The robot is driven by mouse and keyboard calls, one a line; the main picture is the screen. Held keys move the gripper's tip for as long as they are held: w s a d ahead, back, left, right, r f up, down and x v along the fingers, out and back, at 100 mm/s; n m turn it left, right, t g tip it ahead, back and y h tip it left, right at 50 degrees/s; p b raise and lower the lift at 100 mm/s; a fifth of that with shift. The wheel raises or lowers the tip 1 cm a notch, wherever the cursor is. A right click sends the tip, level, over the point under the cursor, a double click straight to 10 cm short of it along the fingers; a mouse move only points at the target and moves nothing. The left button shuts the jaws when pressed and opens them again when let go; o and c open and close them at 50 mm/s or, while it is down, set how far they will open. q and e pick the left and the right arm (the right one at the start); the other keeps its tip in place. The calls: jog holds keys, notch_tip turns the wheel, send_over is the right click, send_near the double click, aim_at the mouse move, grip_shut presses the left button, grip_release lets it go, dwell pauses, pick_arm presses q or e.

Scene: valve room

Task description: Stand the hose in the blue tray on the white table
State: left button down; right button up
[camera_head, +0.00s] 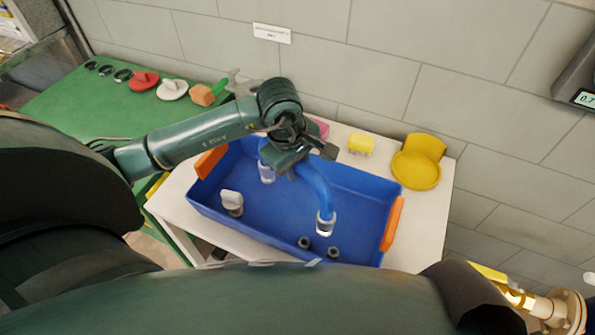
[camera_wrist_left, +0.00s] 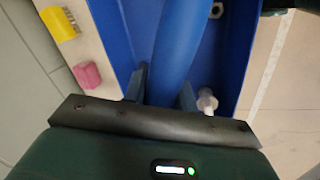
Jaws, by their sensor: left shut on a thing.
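The blue hose (camera_head: 317,184) is bent in an arch with clear-and-white end fittings, one at its right end (camera_head: 325,222) and one at its left end. It is inside or just above the blue tray (camera_head: 350,175), which has orange handles and sits on the white table (camera_head: 425,225). My left gripper (camera_head: 296,160) is over the tray and shut on the hose near the top of the arch. In the left wrist view the hose (camera_wrist_left: 180,45) runs between the fingers (camera_wrist_left: 160,85). I cannot tell whether the hose ends touch the tray floor. My right gripper is not in view.
In the tray are a white-topped fitting (camera_head: 232,202) and two nuts (camera_head: 304,242). A green bench (camera_head: 110,110) holds valve parts at left. A tiled wall stands behind.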

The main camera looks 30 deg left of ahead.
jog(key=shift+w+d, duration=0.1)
pick_arm(q)
notch_tip(320, 180, down, 2)
jog(key=shift+f, duration=0.2)
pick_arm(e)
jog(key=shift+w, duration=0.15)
pick_arm(q)
jog(key=shift+f, duration=0.2)
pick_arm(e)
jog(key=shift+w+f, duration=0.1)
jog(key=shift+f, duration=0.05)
pick_arm(q)
jog(key=c, duration=1.5)
grip_release()
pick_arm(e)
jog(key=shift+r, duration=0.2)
pick_arm(q)
jog(key=o, duration=0.4)
jog(key=shift+r, duration=0.1)
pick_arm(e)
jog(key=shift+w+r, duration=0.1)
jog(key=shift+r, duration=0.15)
